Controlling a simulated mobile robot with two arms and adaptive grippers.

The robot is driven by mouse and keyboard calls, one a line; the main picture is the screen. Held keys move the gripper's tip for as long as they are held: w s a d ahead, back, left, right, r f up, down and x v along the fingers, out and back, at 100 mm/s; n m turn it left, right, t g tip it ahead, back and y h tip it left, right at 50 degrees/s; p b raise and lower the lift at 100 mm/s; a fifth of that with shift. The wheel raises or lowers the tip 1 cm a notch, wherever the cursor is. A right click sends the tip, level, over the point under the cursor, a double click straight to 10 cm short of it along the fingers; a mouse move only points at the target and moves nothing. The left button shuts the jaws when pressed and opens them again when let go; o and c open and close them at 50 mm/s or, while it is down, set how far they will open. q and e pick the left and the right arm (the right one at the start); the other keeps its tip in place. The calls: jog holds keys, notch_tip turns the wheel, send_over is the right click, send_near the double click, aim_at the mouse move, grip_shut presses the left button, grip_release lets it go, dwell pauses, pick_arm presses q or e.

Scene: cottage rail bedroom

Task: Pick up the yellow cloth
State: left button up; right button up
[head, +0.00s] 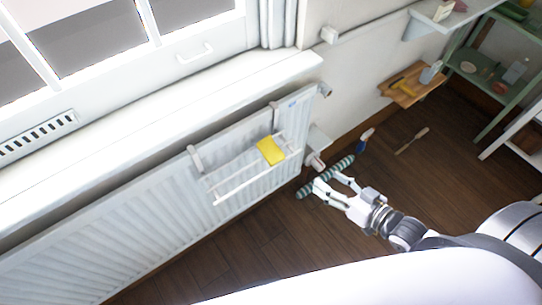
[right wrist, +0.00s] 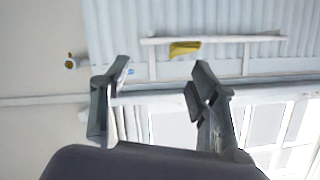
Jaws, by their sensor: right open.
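The yellow cloth (head: 270,150) hangs over the white rail rack (head: 247,178) on the front of the radiator under the window. It also shows in the right wrist view (right wrist: 185,49), beyond the fingertips and near the upper middle. My right gripper (head: 332,185) is open and empty, to the right of and below the cloth in the head view, and apart from it. In the right wrist view its two fingers (right wrist: 160,80) stand wide with nothing between them. My left gripper is not in view.
The white radiator (head: 130,225) runs along the wall below the windowsill (head: 150,110). A green striped roll (head: 340,167) lies behind my right gripper. A wooden shelf (head: 408,88) and a green rack (head: 490,75) stand at the right.

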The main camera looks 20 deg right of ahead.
jog(key=a+r+y, duration=0.1)
jog(key=a+r, duration=0.2)
send_near(275, 148)
jog(key=x, duration=0.9)
jog(key=shift+w+a+f+b, duration=0.2)
jog(key=shift+b, duration=0.15)
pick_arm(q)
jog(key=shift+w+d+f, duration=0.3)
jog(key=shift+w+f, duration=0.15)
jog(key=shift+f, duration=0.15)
pick_arm(e)
jog(key=shift+c, duration=0.4)
jog(key=c, duration=0.7)
jog(key=shift+r, duration=0.15)
